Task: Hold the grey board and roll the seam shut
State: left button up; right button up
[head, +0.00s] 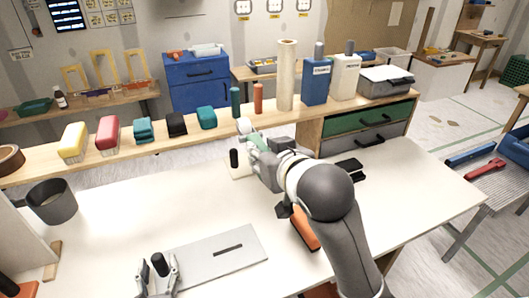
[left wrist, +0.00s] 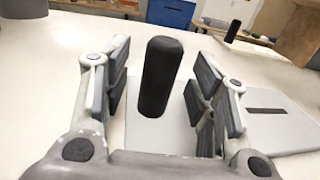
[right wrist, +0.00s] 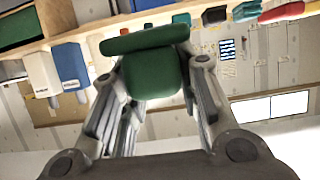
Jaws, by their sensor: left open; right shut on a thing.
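The grey board (head: 235,262) lies flat on the white table, with a black slot and an upright black post (head: 159,264) at its left. My left gripper (head: 157,272) is open, its fingers on either side of the post with gaps showing in the left wrist view (left wrist: 160,78). My right gripper (head: 256,144) is shut on a green-handled tool (right wrist: 153,72), over the far middle of the table. The tool's working end is hard to make out.
A grey cup (head: 52,201) stands at the left. A shelf behind carries brushes, blocks, a pale roll (head: 287,75) and a blue bottle (head: 316,80). A black item (head: 348,168) lies right of my arm; an orange-edged tool (head: 304,234) is partly hidden. The right table area is clear.

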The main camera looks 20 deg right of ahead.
pick_arm(q)
jog(key=shift+w, duration=0.1)
dwell(0.3)
jog(key=shift+w+d, duration=0.1)
jog(key=shift+w, duration=0.75)
grip_shut()
dwell(0.6)
